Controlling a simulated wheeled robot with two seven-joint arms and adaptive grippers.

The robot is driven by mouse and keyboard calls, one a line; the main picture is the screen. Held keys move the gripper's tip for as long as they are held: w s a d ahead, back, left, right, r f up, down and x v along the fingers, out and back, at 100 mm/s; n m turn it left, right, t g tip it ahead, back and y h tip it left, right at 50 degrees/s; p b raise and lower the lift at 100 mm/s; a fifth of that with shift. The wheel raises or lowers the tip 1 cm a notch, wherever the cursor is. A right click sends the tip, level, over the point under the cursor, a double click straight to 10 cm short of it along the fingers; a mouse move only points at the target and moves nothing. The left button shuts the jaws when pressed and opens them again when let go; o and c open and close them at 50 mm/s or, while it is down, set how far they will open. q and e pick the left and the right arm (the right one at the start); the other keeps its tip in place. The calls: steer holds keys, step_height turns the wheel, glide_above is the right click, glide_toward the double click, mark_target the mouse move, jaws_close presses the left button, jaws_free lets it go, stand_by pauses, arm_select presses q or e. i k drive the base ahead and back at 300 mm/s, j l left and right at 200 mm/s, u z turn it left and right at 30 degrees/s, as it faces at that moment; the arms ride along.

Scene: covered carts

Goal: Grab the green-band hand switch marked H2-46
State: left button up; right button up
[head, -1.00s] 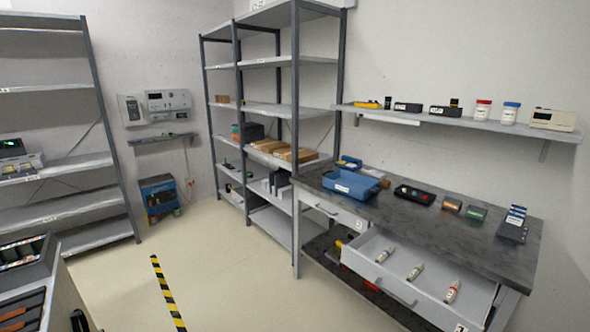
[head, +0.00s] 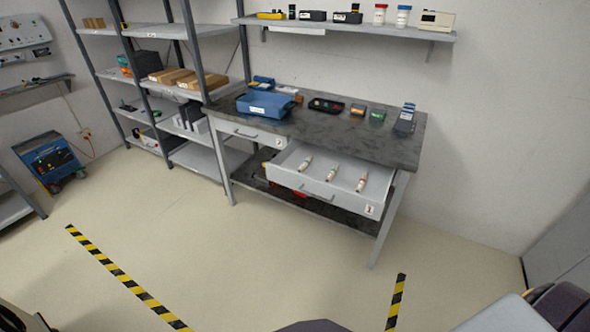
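Three slim, pale, pen-like items lie apart in the open drawer (head: 287,180) of the workbench: a left one (head: 305,163), a middle one (head: 330,173) and a right one (head: 361,184) with a reddish part. They may be hand switches. Their markings are too small to read, and I cannot make out a green band or H2-46 on any of them. Neither of my grippers can be made out in the head view; only parts of my own body show along the bottom edge and lower right.
The dark workbench top (head: 330,135) carries a blue bin (head: 265,105), a black tray (head: 326,105) and small boxes. A wall shelf (head: 350,27) hangs above. Shelving (head: 190,50) and a blue machine (head: 48,160) stand left. Striped floor tape (head: 115,272) borders open floor.

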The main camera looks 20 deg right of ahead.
mark_target(331, 175)
steer(key=i+l+z, duration=0.35)
steer(key=l, duration=0.25)
steer(key=i+l+z, duration=0.3)
steer(key=i+l, duration=0.15)
steer(key=i, duration=0.1)
